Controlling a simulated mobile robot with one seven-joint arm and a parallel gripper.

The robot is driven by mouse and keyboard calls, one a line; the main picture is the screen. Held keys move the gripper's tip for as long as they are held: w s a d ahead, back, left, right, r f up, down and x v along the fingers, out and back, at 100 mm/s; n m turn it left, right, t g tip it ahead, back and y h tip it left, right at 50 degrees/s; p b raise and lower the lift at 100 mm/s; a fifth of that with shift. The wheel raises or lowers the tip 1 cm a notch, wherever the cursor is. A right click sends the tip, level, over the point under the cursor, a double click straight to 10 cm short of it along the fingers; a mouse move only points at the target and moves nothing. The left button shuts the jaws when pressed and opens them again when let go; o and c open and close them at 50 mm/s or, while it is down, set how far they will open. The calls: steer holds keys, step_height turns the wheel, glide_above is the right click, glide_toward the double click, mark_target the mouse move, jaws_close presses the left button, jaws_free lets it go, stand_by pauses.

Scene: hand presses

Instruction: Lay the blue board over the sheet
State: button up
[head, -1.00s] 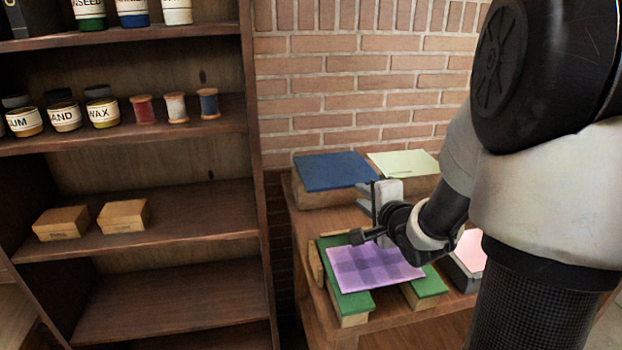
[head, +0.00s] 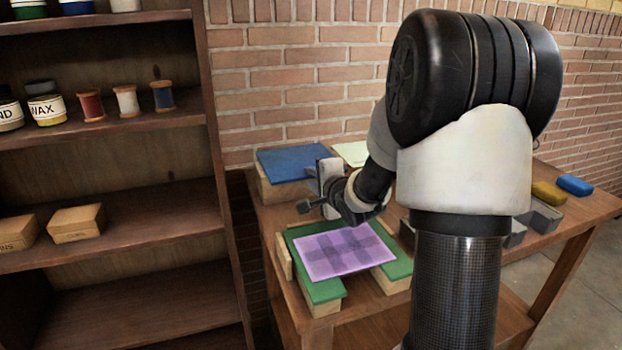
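The blue board (head: 292,158) lies flat on a pale wooden block at the back left of the table. The sheet (head: 343,250), purple with a darker check, lies across the green-topped press bed (head: 318,290) in front. My gripper (head: 311,180) is just beside the blue board's right edge, behind the sheet and above the table. Its two small fingers point left toward the board and look apart, with nothing seen between them. Whether they touch the board's edge I cannot tell.
A pale green board (head: 351,152) lies behind my arm. Grey blocks (head: 541,215), a yellow block (head: 548,193) and a blue block (head: 574,185) stand at the table's right. A shelf (head: 120,225) with jars, spools and small boxes stands left. My arm hides the table's middle.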

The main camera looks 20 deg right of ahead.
steer(key=shift+w, duration=0.1)
steer(key=shift+c, duration=0.4)
jaws_close()
step_height(320, 180, up, 3)
steer(key=p, duration=0.3)
steer(key=shift+f, duration=0.1)
steer(key=shift+s, duration=0.2)
